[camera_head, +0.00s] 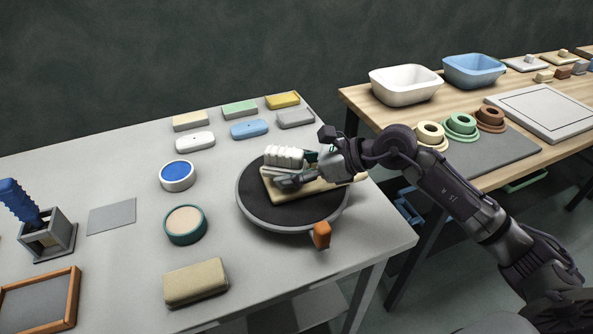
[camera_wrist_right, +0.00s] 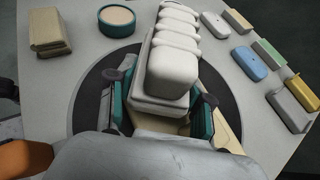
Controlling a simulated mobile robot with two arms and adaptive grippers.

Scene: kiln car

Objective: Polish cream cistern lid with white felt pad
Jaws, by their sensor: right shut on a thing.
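The cream cistern lid (camera_head: 312,188) lies on a round dark-topped turntable (camera_head: 258,208) near the table's right side. The white felt pad (camera_head: 284,156), with a ribbed white top, is over the lid's left part. My right gripper (camera_head: 300,172) is shut on the pad. In the right wrist view the pad (camera_wrist_right: 172,62) sits between the teal fingers of the gripper (camera_wrist_right: 163,110), and part of the lid (camera_wrist_right: 228,132) shows beside it. The pad hides much of the lid, and I cannot tell whether its underside touches it. My left gripper is not in view.
An orange block (camera_head: 321,235) is at the turntable's front edge. A teal-rimmed round dish (camera_head: 185,238), a blue-centred one (camera_head: 177,189) and a tan block (camera_head: 195,282) lie left of it. Several coloured lids line the back. A wooden table (camera_head: 365,98) with basins (camera_head: 405,98) stands right.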

